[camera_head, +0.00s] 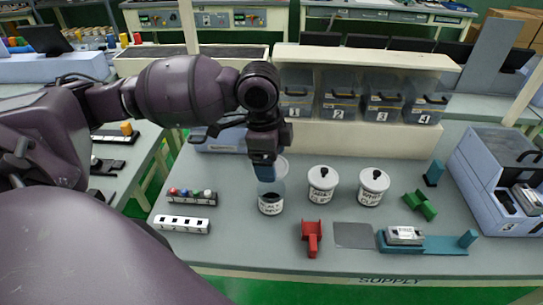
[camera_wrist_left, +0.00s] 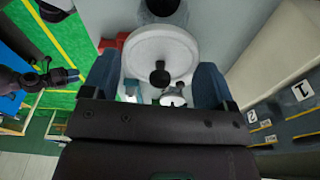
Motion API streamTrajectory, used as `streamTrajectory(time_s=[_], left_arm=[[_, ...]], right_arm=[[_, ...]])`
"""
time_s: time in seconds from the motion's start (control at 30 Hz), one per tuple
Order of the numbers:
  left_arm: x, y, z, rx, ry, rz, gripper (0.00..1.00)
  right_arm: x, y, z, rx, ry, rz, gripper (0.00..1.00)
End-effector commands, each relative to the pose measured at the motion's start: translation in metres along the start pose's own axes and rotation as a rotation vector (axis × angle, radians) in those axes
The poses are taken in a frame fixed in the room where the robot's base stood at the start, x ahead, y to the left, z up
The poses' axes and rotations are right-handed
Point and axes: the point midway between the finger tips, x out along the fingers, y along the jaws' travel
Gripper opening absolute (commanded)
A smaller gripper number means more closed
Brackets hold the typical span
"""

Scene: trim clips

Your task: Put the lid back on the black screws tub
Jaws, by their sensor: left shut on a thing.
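The black screws tub (camera_head: 270,204) stands without a lid on the grey bench, a clear tub with dark contents and a white label. My left gripper (camera_head: 269,172) is just above and behind it. It is shut on a pale round lid (camera_head: 283,166), partly hidden by the fingers. In the left wrist view the white lid (camera_wrist_left: 162,48) with its black knob lies between the two blue fingers of my left gripper (camera_wrist_left: 155,85), and the open tub (camera_wrist_left: 165,18) shows beyond it. My right gripper (camera_wrist_left: 70,76) seems to show at the left there, too small to read.
Two lidded white tubs, one (camera_head: 322,184) and another (camera_head: 373,187), stand just right. A red holder (camera_head: 312,237), grey pad (camera_head: 353,235) and teal fixture (camera_head: 430,245) lie in front. Racks (camera_head: 192,197) (camera_head: 181,224) lie left. Numbered bins (camera_head: 340,97) stand behind.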

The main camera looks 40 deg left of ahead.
Motion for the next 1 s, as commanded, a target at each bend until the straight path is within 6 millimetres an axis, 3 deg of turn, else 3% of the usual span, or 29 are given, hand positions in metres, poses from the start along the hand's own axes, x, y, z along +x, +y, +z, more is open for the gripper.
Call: streamTrajectory(time_s=[0.4, 0.53, 0.7, 1.0], left_arm=[[0.031, 0.000, 0.004, -0.001, -0.003, 0.007, 0.57], [0.042, 0.000, 0.006, -0.002, -0.005, 0.008, 0.57], [0.049, 0.000, 0.006, -0.002, -0.001, 0.003, 0.57], [0.059, 0.000, 0.007, -0.001, -0.001, 0.002, 0.57]], right_arm=[[0.013, -0.004, 0.040, 0.000, -0.047, -0.004, 0.42], [0.022, -0.006, 0.037, -0.003, -0.036, -0.009, 0.42], [0.024, -0.007, 0.019, -0.005, -0.003, -0.011, 0.42], [0.021, -0.006, 0.028, -0.005, -0.019, -0.010, 0.42]])
